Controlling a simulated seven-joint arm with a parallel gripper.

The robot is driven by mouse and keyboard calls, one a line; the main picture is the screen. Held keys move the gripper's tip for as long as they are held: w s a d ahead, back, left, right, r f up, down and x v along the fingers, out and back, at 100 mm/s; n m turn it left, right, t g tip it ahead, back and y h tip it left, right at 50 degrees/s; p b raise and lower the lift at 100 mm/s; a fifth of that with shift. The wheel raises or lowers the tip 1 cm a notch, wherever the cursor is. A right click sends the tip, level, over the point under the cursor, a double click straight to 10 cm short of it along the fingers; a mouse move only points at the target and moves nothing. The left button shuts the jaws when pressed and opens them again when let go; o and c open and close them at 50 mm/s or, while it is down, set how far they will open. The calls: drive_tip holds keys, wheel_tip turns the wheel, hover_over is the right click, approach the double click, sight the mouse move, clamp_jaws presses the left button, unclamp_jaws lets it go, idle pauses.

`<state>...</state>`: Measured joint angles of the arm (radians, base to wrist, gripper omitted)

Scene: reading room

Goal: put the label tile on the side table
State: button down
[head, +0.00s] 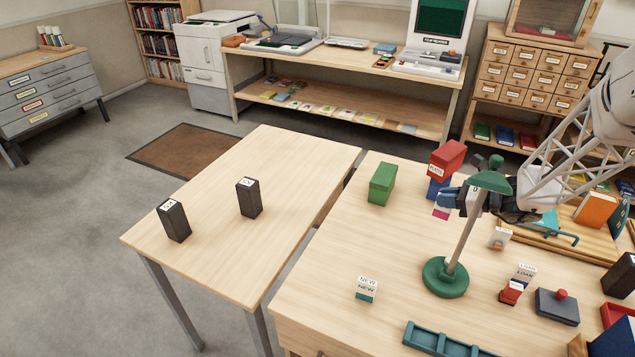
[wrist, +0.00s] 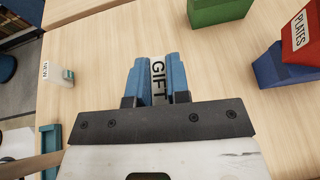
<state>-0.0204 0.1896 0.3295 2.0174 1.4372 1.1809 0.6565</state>
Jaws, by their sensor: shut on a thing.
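My gripper (head: 444,199) is shut on the label tile (wrist: 158,82), which reads GIFT in black on white in the wrist view. In the head view the tile's white and pink lower part (head: 441,212) shows under the fingers, above the main desk and left of the green lamp. The blue fingers (wrist: 158,92) clasp the tile on both sides. The side table (head: 290,160) is the light wooden table on the left, away from my gripper. Two black blocks with white labels stand upright on it, one at the left (head: 174,222) and one nearer the middle (head: 249,198).
A green block (head: 382,184) and a red box marked PLATES (wrist: 303,32) on a blue one (head: 436,188) stand near my gripper. The lamp (head: 446,278) partly hides my gripper. A narrow gap separates the tables.

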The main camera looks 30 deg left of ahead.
drive_tip(key=shift+r, duration=0.1)
wheel_tip(320, 180, up, 11)
drive_tip(key=s+a+n+g, duration=0.2)
drive_tip(key=s+a, duration=0.1)
drive_tip(key=a, duration=1.2)
drive_tip(key=s+a+n+g+h, duration=0.1)
drive_tip(key=s+a+n+g, duration=0.1)
drive_tip(key=a, duration=1.3)
drive_tip(key=s+a+n+g, duration=0.2)
drive_tip(key=s+a+g, duration=0.1)
drive_tip(key=a, duration=1.3)
wheel_tip(320, 180, down, 16)
drive_tip(key=shift+d, duration=0.45)
drive_tip(key=w+a+f, duration=0.1)
drive_tip(key=w+a, duration=1)
drive_tip(key=shift+w+a+f, duration=0.2)
